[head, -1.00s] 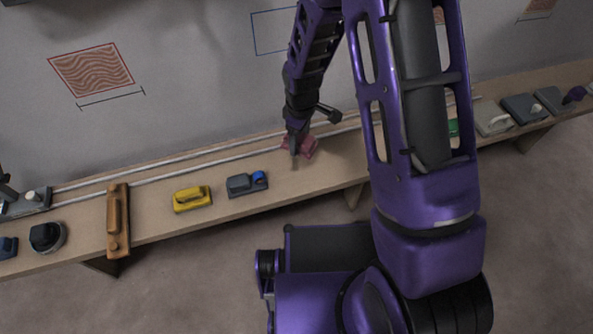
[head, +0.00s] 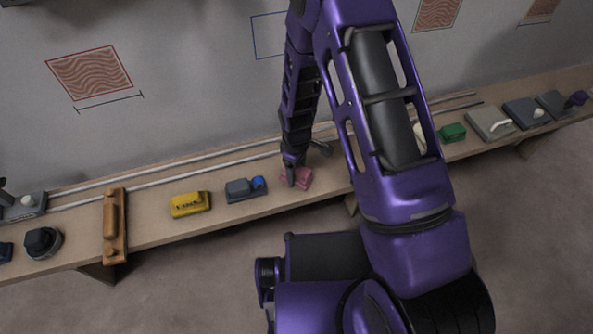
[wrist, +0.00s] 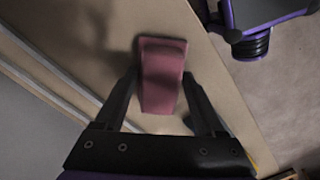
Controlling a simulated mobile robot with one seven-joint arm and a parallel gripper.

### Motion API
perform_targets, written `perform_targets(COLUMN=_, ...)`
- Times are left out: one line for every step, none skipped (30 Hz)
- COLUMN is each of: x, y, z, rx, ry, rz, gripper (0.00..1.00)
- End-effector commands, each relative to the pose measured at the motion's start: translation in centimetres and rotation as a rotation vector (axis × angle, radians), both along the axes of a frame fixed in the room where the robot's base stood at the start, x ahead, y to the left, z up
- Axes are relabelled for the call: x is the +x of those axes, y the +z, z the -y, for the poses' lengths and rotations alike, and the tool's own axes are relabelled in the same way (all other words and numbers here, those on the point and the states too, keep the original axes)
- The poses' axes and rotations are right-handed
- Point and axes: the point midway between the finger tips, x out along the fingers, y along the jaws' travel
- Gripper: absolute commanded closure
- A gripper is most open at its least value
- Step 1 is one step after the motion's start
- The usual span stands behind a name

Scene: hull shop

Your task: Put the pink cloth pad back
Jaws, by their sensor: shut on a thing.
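The pink cloth pad (head: 302,178) is at the bench's near side, just right of a grey block with a blue knob. My gripper (head: 289,182) is at the pad in the head view and partly covers it. In the wrist view the pad (wrist: 161,78) lies between the two fingers of my gripper (wrist: 162,82), which are shut on it. I cannot tell whether the pad touches the bench top or hangs slightly above it.
The long wooden bench (head: 152,226) carries a grey block with a blue knob (head: 243,189), a yellow block (head: 190,204), an orange-brown float (head: 114,226) and a green block (head: 452,132). Two pale rails (head: 165,180) run along its back by the wall.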

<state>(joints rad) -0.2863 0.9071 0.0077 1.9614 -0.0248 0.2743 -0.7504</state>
Motion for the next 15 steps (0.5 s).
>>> perform_targets(x=0.04, y=0.11, z=0.0, rx=0.0, ry=0.0, rz=0.001, gripper=0.77)
perform_targets(x=0.04, y=0.11, z=0.0, rx=0.0, ry=0.0, rz=0.001, gripper=0.77)
perform_targets(x=0.03, y=0.1, z=-0.01, rx=0.0, ry=0.0, rz=0.001, gripper=0.77)
perform_targets(x=0.02, y=0.05, z=0.0, rx=0.0, ry=0.0, rz=0.0, gripper=0.77)
perform_targets(x=0.02, y=-0.06, z=0.0, rx=0.0, ry=0.0, rz=0.0, gripper=0.77)
perform_targets(x=0.02, y=-0.23, z=0.0, rx=0.0, ry=0.0, rz=0.0, gripper=0.77)
perform_targets(x=0.02, y=-0.35, z=0.01, rx=0.0, ry=0.0, rz=0.0, gripper=0.77)
perform_targets(x=0.02, y=-0.16, z=0.0, rx=0.0, ry=0.0, rz=0.0, gripper=0.23)
perform_targets(x=0.02, y=-0.14, z=0.01, rx=0.0, ry=0.0, rz=0.0, gripper=0.16)
perform_targets(x=0.02, y=-0.14, z=0.01, rx=0.0, ry=0.0, rz=0.0, gripper=0.11)
perform_targets(x=0.01, y=-0.14, z=0.0, rx=0.0, ry=0.0, rz=0.0, gripper=0.05)
perform_targets(x=0.01, y=-0.14, z=0.0, rx=0.0, ry=0.0, rz=0.0, gripper=0.0)
perform_targets(x=0.01, y=-0.14, z=0.0, rx=0.0, ry=0.0, rz=0.0, gripper=0.0)
perform_targets(x=0.01, y=-0.14, z=0.0, rx=0.0, ry=0.0, rz=0.0, gripper=0.0)
perform_targets(x=0.01, y=-0.14, z=0.0, rx=0.0, ry=0.0, rz=0.0, gripper=0.0)
